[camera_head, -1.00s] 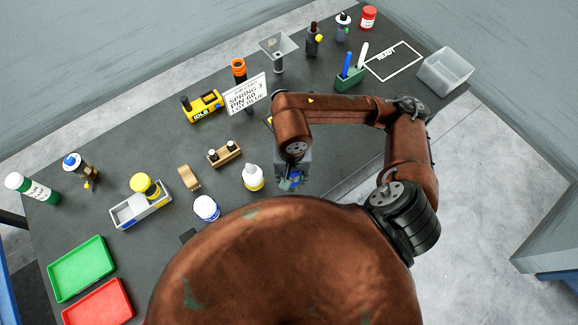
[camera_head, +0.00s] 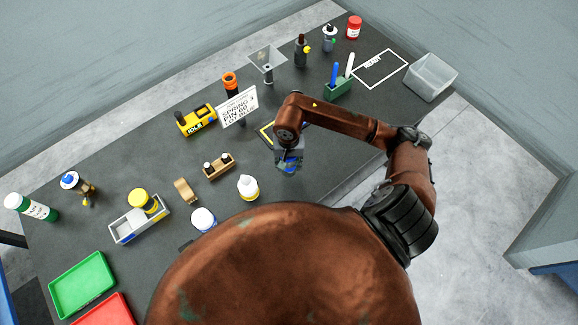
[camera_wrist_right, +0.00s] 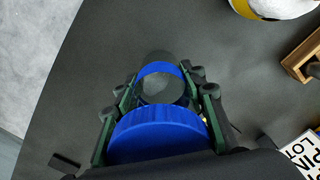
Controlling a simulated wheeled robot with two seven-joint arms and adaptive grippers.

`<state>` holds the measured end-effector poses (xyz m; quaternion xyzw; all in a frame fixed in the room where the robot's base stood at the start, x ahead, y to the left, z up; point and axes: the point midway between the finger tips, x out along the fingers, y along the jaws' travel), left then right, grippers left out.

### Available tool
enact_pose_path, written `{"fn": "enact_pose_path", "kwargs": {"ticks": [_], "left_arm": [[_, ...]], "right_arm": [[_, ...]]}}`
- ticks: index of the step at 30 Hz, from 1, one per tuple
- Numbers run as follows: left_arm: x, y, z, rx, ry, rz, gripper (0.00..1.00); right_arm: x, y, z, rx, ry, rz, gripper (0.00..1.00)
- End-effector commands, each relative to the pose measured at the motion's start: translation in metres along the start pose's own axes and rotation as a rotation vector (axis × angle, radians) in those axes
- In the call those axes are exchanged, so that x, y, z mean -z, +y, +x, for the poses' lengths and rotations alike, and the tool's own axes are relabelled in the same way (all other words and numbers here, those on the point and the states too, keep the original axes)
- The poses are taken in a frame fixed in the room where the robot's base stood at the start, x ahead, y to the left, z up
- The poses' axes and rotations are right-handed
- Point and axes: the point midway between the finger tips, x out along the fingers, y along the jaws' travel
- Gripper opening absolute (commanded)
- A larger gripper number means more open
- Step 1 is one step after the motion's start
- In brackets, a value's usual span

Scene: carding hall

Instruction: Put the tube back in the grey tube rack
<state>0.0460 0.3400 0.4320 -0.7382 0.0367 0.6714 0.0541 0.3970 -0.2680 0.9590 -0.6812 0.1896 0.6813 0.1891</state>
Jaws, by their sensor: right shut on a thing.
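My right gripper (camera_head: 287,166) is over the dark table, right of the wooden block and the white dropper bottle. In the right wrist view the gripper (camera_wrist_right: 158,112) is shut on the tube (camera_wrist_right: 160,88). The tube is clear, with a broad blue cap (camera_wrist_right: 158,134) towards the camera and a blue band near its far end. No surface is seen touching it. In the head view the gripper mostly hides it. I cannot pick out a grey tube rack for certain; a grey divided box (camera_head: 127,231) stands at the left with a yellow-lidded thing in it. My left gripper is not in view.
A yellow-edged dark patch (camera_head: 266,131) lies partly behind my right arm. A sign (camera_head: 238,107), the wooden block (camera_head: 219,167) with dark-capped vials and the dropper bottle (camera_head: 247,188) stand near the gripper. A green pen holder (camera_head: 338,91) is farther back.

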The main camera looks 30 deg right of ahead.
Motion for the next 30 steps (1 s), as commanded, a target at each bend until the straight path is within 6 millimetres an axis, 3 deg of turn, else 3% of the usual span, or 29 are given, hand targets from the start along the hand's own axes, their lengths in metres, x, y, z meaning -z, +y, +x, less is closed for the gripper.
{"fn": "enact_pose_path", "kwargs": {"ticks": [10, 23, 24, 30], "left_arm": [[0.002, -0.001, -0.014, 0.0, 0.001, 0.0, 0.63], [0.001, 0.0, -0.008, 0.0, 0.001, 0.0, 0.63], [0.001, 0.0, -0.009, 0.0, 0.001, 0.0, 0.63], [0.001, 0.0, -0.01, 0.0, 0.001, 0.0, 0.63]], "right_arm": [[0.006, 0.0, 0.035, 0.002, -0.002, 0.002, 0.13], [0.007, 0.0, 0.043, 0.0, 0.002, -0.001, 0.13], [0.006, 0.0, 0.041, 0.001, 0.001, -0.001, 0.41], [0.006, 0.0, 0.041, 0.001, 0.001, -0.001, 0.55]]}}
